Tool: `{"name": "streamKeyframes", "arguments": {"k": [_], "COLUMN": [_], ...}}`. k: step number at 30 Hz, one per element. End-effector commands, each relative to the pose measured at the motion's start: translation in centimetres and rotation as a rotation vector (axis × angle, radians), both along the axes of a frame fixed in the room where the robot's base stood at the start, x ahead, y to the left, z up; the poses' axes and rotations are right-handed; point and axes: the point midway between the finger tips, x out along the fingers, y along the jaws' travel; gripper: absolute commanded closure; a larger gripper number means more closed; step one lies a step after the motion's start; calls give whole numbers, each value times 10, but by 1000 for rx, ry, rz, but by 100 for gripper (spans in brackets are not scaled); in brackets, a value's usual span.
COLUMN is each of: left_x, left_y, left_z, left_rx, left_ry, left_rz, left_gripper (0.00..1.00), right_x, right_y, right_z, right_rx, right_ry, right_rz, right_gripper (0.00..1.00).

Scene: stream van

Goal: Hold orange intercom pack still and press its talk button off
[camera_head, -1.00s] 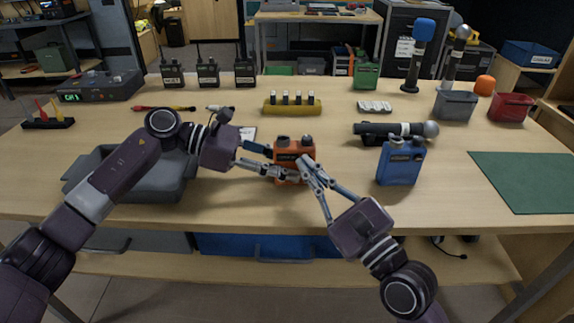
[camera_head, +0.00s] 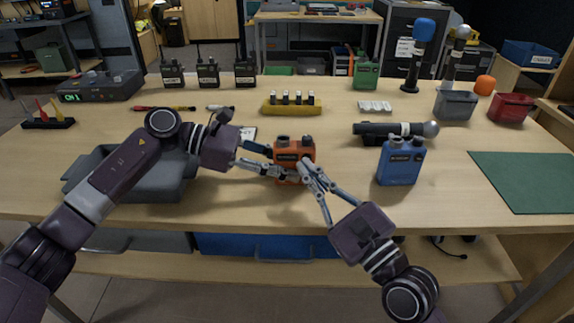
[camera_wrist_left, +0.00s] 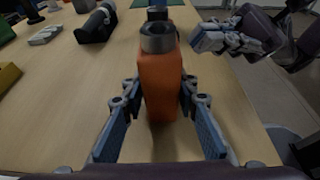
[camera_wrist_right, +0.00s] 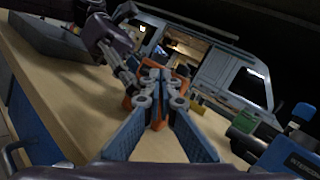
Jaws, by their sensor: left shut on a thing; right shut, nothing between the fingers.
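The orange intercom pack (camera_head: 294,151) stands upright near the middle of the table, with a dark label and two knobs on top. In the left wrist view the pack (camera_wrist_left: 160,85) sits between the fingers of my left gripper (camera_wrist_left: 158,100). That gripper (camera_head: 275,168) is shut on the pack from its left side. My right gripper (camera_head: 308,170) is shut and empty, its fingertips at the right front of the pack. In the right wrist view its closed tips (camera_wrist_right: 152,82) cover much of the pack. The talk button is hidden, and I cannot tell whether the tips touch the pack.
A blue pack (camera_head: 399,162) stands just right of my right gripper. Behind it lies a microphone (camera_head: 392,130). A grey tray (camera_head: 140,194) sits under my left arm. A yellow holder (camera_head: 291,109) is behind the orange pack.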

Motion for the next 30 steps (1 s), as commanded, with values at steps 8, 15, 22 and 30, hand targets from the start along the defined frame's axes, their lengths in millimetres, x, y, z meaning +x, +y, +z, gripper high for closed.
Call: {"name": "streamKeyframes", "arguments": {"k": [8, 15, 22, 30], "left_x": [0, 0, 0, 0], "left_y": [0, 0, 0, 0], "left_z": [0, 0, 0, 0], "left_rx": [0, 0, 0, 0], "left_ry": [0, 0, 0, 0], "left_rz": [0, 0, 0, 0], "left_gripper": [99, 99, 99, 99], "right_x": [-4, -28, -51, -60], "right_y": [0, 0, 0, -1], "right_z": [0, 0, -1, 0], "right_rx": [1, 2, 1, 0], "right_ry": [1, 0, 1, -1], "right_rz": [0, 0, 0, 0], "right_gripper": [100, 100, 100, 100]}}
